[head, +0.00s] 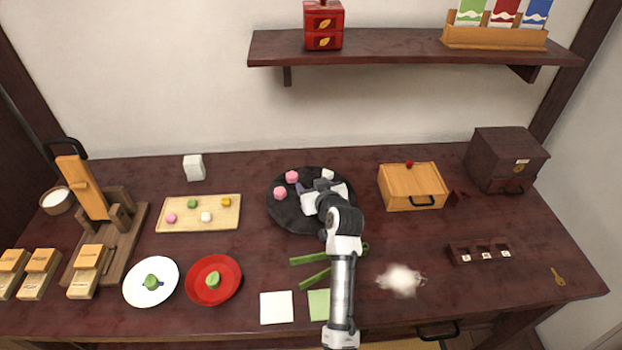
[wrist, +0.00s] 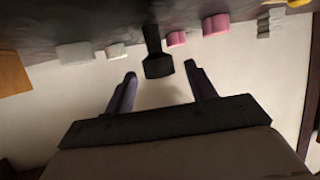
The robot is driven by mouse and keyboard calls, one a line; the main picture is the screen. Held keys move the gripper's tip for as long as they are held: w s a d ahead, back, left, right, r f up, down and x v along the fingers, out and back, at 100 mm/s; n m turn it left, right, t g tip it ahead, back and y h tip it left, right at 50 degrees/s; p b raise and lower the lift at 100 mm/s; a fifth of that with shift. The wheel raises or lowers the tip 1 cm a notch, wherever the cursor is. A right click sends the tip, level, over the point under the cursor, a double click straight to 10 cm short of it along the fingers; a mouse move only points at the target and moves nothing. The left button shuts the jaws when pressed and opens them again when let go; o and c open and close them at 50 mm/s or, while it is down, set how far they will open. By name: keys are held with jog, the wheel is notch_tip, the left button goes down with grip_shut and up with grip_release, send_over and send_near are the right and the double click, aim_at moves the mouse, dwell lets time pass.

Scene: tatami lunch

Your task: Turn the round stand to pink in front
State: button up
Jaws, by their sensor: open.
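The round stand (head: 284,212) is a dark disc at the middle of the table in the head view. Two pink pieces (head: 292,177) sit at its back left and a white piece (head: 327,174) at its back; my arm hides much of its front and right. My gripper (head: 318,187) is over the stand, open. In the wrist view, which looks upside down, my gripper (wrist: 160,76) has its two fingers apart, with a dark upright knob (wrist: 156,62) between or just beyond the tips. I cannot tell whether they touch it. Pink pieces (wrist: 177,38) and white pieces (wrist: 75,53) show there too.
A wooden tray (head: 180,224) with small sweets lies left of the stand. A wooden box (head: 400,190) stands close on its right. A red plate (head: 229,285), green tongs (head: 313,280) and white powder (head: 400,280) lie in front. A shelf (head: 400,47) hangs above.

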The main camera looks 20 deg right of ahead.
jog(key=shift+x, duration=1.25)
grip_shut()
